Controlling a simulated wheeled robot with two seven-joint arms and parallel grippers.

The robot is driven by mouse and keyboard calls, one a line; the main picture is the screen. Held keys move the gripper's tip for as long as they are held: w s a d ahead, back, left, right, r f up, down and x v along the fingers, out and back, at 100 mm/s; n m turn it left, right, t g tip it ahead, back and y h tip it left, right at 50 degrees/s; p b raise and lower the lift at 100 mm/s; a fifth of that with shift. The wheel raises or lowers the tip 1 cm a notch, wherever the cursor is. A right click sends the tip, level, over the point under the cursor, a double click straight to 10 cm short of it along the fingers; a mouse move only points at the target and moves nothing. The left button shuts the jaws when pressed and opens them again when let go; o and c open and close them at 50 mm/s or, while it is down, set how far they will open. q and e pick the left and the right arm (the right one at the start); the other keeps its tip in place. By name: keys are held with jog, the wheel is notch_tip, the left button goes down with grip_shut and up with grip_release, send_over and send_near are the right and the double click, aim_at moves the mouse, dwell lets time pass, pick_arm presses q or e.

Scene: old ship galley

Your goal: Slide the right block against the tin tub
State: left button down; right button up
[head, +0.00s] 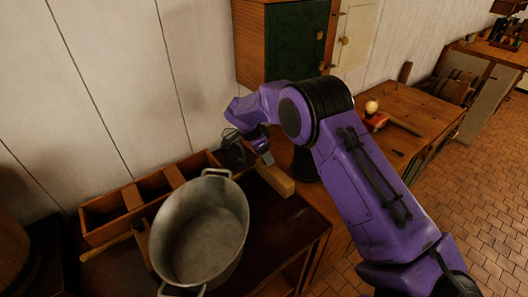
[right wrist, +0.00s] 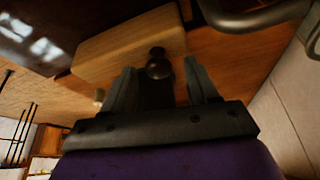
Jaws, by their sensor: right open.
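The tin tub (head: 241,252), a grey oval vessel with end handles, stands on the dark counter in the head view. The right block (head: 276,181) is pale wood and lies to the right of the tub, with a strip of dark counter between them. My right gripper (head: 266,159) is at the block's far end. In the right wrist view the block (right wrist: 120,45) has a dark round knob (right wrist: 158,68) on its near side. My open right fingers (right wrist: 160,88) stand on either side of this knob; contact is unclear. My left gripper is not in view.
Another wooden block (head: 142,244) is at the tub's left side. A wooden compartment box (head: 106,231) stands behind the tub along the wall. A green-doored cabinet (head: 295,45) hangs above. A wooden table (head: 415,105) stands to the right.

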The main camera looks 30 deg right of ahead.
jog(key=shift+s, duration=0.1)
jog(key=shift+r, duration=0.1)
jog(key=c, duration=0.4)
grip_shut()
jog(key=shift+a, duration=0.3)
jog(key=a+p, duration=0.1)
jog(key=a, duration=0.6)
jog(key=shift+s, duration=0.35)
jog(key=shift+a, duration=0.1)
jog(key=shift+o, duration=2)
grip_release()
jog(key=shift+f, duration=0.2)
jog(key=shift+w, duration=0.1)
